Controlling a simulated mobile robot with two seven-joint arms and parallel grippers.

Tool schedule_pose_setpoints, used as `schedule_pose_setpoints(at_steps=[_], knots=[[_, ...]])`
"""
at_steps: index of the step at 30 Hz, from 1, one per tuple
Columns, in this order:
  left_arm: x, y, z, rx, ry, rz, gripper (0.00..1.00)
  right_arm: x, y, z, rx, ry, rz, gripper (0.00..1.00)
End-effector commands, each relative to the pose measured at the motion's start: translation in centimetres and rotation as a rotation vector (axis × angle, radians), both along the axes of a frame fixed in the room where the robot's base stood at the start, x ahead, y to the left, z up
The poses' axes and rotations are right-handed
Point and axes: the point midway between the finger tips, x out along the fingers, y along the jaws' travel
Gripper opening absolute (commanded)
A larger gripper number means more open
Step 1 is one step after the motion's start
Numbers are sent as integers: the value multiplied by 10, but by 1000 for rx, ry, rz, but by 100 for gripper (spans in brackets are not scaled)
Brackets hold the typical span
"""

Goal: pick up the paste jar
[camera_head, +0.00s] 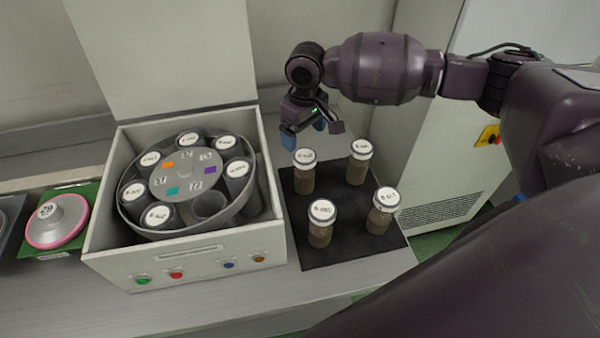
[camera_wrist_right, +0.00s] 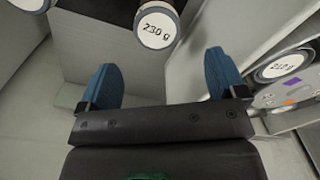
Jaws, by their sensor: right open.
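Several paste jars with white lids and brown contents stand upright on a black mat (camera_head: 345,252): back left (camera_head: 304,176), back right (camera_head: 357,171), front left (camera_head: 320,233) and front right (camera_head: 379,217). My right gripper (camera_head: 304,132) is open and empty, with blue fingertips, just behind and above the back left jar. In the right wrist view the open fingers (camera_wrist_right: 162,78) point toward a jar lid marked 230 g (camera_wrist_right: 156,26), which lies beyond the fingertips, apart from them. Another lid shows at the top left edge there. My left gripper is not in view.
Left of the mat stands an open-lidded white machine (camera_head: 215,248) with a round rotor (camera_head: 185,180) holding several lidded jars and one open cup (camera_head: 208,206). A pale cabinet (camera_head: 425,150) stands right. The bench front is clear.

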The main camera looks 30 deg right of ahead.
Motion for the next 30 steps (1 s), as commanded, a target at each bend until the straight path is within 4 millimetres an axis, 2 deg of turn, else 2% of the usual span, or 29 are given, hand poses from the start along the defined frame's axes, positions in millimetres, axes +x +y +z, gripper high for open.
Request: schedule_pose_setpoints(at_steps=[7, 15, 23, 30], knots=[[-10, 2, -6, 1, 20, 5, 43, -3, -3, -11, -18, 15, -36, 90], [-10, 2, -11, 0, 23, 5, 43, -2, -2, -49, -17, 14, -34, 90], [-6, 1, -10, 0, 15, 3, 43, -1, -2, -64, -16, 13, -33, 90], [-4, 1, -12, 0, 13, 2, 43, 2, -2, -96, -16, 13, -34, 90]])
